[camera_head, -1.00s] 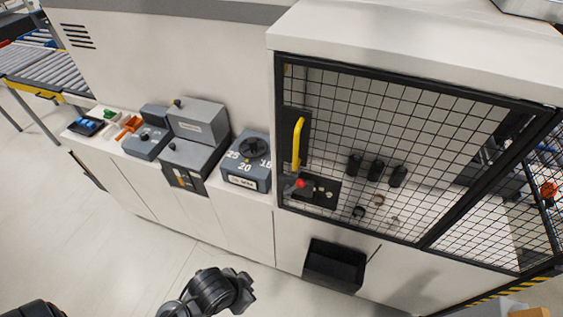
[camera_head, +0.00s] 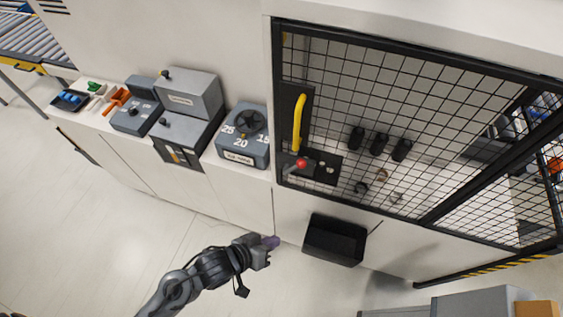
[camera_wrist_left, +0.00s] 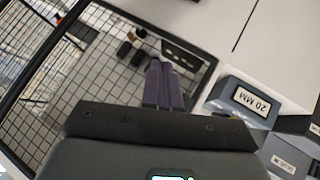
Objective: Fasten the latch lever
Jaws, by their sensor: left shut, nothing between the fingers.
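The latch lever with a red knob (camera_head: 301,163) is at the lower left of the mesh guard door (camera_head: 370,120), just below the yellow handle (camera_head: 299,122). The lever sticks out with its knob up to the right of its grey stem. My left gripper (camera_head: 272,243) is below and left of the lever, in front of the cabinet and apart from it. Its purple fingers (camera_wrist_left: 163,86) are together and empty in the left wrist view, pointing toward the door area. The lever cannot be made out in the wrist view. My right gripper is not in view.
A black open bin (camera_head: 334,240) is on the cabinet front, right of my left gripper. Grey boxes (camera_head: 470,303) are at bottom right. The floor at left is clear.

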